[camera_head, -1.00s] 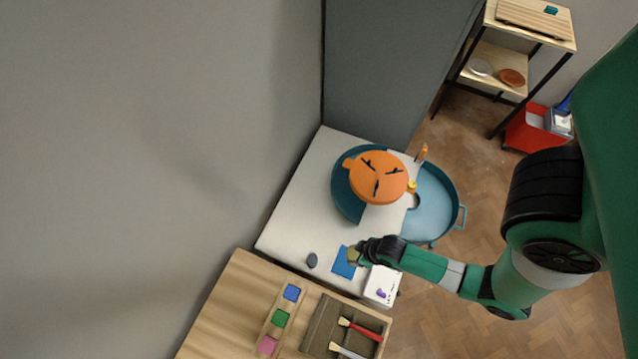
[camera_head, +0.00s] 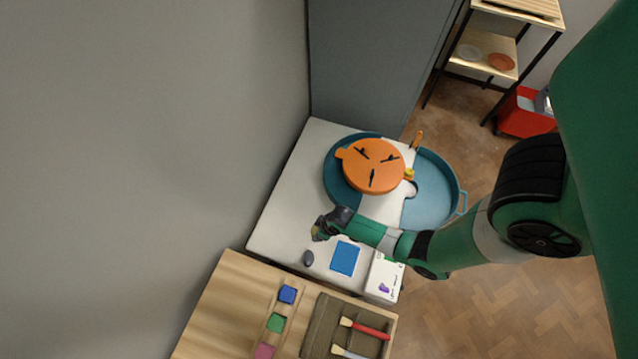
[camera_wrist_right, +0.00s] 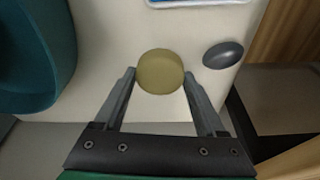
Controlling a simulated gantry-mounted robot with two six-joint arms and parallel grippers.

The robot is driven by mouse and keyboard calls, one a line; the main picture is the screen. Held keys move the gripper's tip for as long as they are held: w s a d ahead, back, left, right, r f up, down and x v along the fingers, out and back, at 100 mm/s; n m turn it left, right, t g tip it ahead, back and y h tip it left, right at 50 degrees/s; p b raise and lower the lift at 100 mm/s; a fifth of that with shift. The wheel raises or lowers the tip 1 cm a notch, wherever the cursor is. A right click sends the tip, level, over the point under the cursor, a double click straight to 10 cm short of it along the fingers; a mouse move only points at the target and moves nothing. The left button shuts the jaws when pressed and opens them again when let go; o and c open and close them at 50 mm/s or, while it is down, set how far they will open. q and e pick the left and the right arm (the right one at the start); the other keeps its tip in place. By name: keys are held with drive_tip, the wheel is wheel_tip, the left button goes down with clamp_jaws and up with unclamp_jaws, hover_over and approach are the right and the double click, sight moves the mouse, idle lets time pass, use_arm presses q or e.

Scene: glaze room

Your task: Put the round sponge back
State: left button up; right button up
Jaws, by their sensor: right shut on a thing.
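The round sponge (camera_wrist_right: 160,72) is a dull yellow disc between the two fingers of my right gripper (camera_wrist_right: 160,78) in the right wrist view. The fingers are shut on its sides. In the head view my right gripper (camera_head: 322,228) is over the pale worktop (camera_head: 285,210), left of the blue square pad (camera_head: 344,258), and the sponge (camera_head: 316,234) shows only as a small patch at its tip. How high it is held is hard to tell. My left gripper is not in view.
A dark oval piece (camera_head: 308,258) lies left of the blue pad, close to my right gripper. A white box (camera_head: 384,274) is to the pad's right. The teal basin (camera_head: 435,190) with an orange wheel (camera_head: 374,166) stands behind. A wooden table (camera_head: 235,310) holds coloured blocks and brushes.

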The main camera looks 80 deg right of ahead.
drive_tip(key=shift+b+x, duration=1.1)
drive_tip(key=shift+x, duration=0.8)
drive_tip(key=shift+s+f, duration=0.15)
drive_tip(key=o, duration=1.3)
drive_tip(key=shift+c, duration=0.2)
drive_tip(key=p+v, duration=1)
drive_tip(key=v, duration=0.2)
